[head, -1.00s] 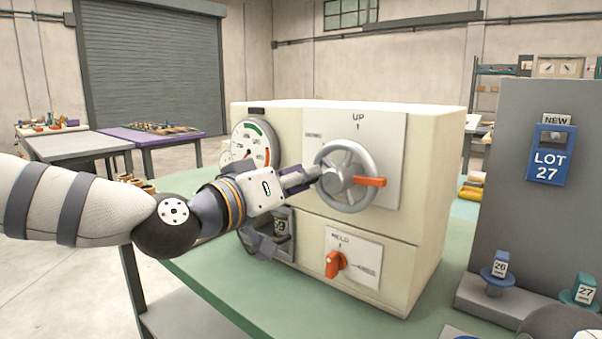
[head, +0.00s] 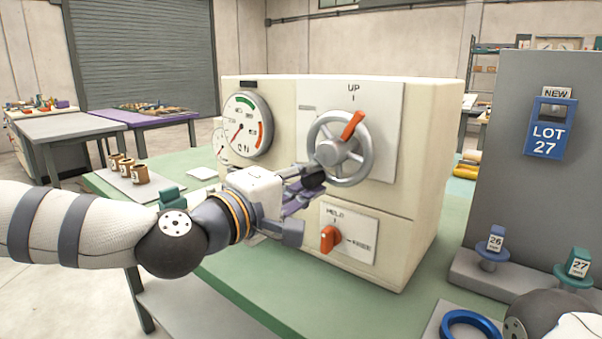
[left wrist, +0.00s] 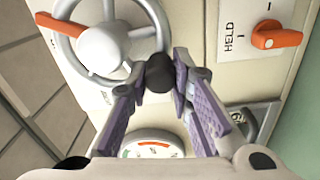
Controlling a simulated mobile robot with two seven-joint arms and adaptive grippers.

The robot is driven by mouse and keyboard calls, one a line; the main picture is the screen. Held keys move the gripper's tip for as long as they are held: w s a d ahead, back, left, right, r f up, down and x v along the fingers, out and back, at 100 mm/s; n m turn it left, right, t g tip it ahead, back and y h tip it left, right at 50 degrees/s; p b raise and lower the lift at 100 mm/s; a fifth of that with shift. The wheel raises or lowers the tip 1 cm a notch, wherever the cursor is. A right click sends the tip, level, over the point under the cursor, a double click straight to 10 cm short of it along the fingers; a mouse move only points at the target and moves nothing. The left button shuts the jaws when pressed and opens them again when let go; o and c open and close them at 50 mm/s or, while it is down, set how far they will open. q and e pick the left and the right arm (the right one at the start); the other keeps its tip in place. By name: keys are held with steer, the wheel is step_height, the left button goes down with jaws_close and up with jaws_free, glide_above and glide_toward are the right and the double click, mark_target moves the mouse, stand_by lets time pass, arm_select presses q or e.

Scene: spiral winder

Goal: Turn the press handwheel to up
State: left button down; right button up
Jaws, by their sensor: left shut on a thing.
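The press handwheel (head: 318,130) is a grey spoked wheel on the cream machine's front. Its orange pointer (head: 353,125) points up and to the right, its tip a little below the UP mark (head: 353,90). The wheel also shows in the left wrist view (left wrist: 110,45), with the orange pointer (left wrist: 62,30). My left gripper (head: 308,181) is at the wheel's lower left. In the left wrist view its fingers (left wrist: 160,78) are shut on the wheel's dark knob (left wrist: 159,72). My right gripper is out of view.
An orange HELD selector (head: 330,239) sits below the wheel, and a dial gauge (head: 247,125) is to its left. A grey panel (head: 500,150) with a blue LOT 27 holder (head: 551,130) stands at the right.

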arm_select(q)
steer(key=n, duration=0.1)
steer(key=d+n, duration=0.1)
steer(key=shift+s+f+n, duration=0.3)
steer(key=shift+s+f, duration=0.05)
steer(key=shift+f, duration=0.05)
steer(key=shift+s+d+f+n, duration=0.1)
steer(key=shift+s+d+n, duration=0.2)
steer(key=shift+n, duration=0.6)
steer(key=shift+s+d+n, duration=0.15)
steer(key=shift+d+n, duration=0.2)
steer(key=shift+n, duration=0.55)
steer(key=c, duration=1.7)
jaws_free()
steer(key=shift+s, duration=0.1)
glide_toward(333, 184)
steer(key=shift+s+a, duration=0.2)
steer(key=shift+s, duration=0.1)
